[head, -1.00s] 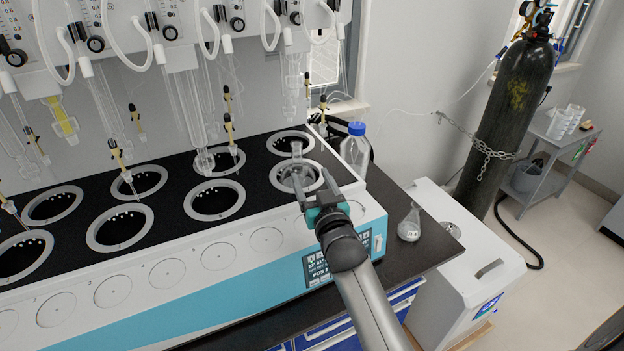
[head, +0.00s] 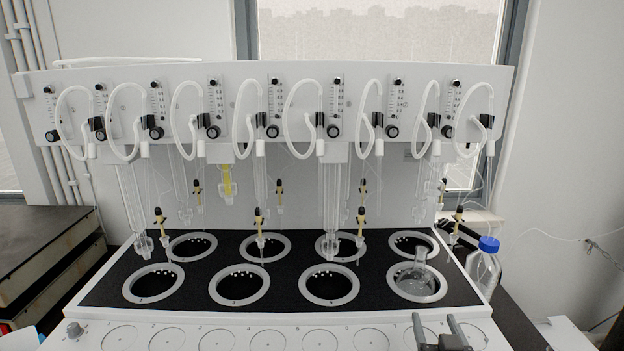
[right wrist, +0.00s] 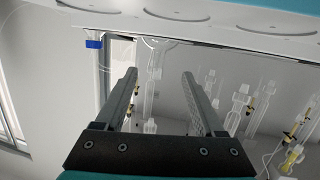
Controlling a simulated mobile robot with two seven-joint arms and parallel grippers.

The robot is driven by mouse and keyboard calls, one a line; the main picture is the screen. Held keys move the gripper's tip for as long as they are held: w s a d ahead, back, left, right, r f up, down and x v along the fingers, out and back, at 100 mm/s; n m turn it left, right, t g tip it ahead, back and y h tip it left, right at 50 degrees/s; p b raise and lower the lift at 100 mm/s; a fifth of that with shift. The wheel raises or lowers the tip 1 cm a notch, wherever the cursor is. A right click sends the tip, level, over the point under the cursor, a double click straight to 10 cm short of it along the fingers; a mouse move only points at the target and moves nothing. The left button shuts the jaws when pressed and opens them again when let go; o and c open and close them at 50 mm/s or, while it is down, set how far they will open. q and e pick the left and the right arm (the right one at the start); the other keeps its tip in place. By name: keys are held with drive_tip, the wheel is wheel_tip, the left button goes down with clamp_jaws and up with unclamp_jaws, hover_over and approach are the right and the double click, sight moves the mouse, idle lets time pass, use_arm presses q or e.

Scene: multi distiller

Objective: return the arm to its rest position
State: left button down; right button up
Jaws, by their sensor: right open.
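My right gripper (head: 436,320) is at the lower right of the head view, in front of the distiller's (head: 300,318) right front end. Its two fingers are apart, with nothing between them. In the right wrist view the open fingers (right wrist: 160,75) also show with an empty gap. A clear glass flask (head: 417,272) sits in the front right heating well (head: 392,290), with its neck up and leaning. The gripper is apart from it, nearer to me. My left gripper is not in view.
Several empty wells, such as the front left one (head: 130,288), line the black top. Glass tubes (head: 335,200) hang above from the white panel (head: 300,80). A blue-capped bottle (head: 485,270) stands at the right end. Dark boxes (head: 45,250) are at the left.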

drive_tip(key=s+a+f+n+g+y, duration=0.1)
drive_tip(key=s+a+f+g, duration=0.25)
drive_tip(key=s, duration=0.55)
drive_tip(key=s+a+f+n+g+y, duration=0.1)
drive_tip(key=s+a+f+g, duration=0.2)
drive_tip(key=s, duration=0.7)
drive_tip(key=s+a+f+n+g+y, duration=0.1)
drive_tip(key=s+a+f+n+g, duration=0.15)
drive_tip(key=s+g, duration=0.45)
drive_tip(key=s+f+b, duration=0.2)
drive_tip(key=s+f, duration=0.1)
drive_tip(key=f, duration=1)
drive_tip(key=s+f+b, duration=0.2)
drive_tip(key=f, duration=1.2)
drive_tip(key=s+d+f+b, duration=0.2)
drive_tip(key=s+f+b, duration=0.1)
drive_tip(key=s+f, duration=1.2)
drive_tip(key=shift+f+g, duration=0.2)
drive_tip(key=shift+g, duration=0.15)
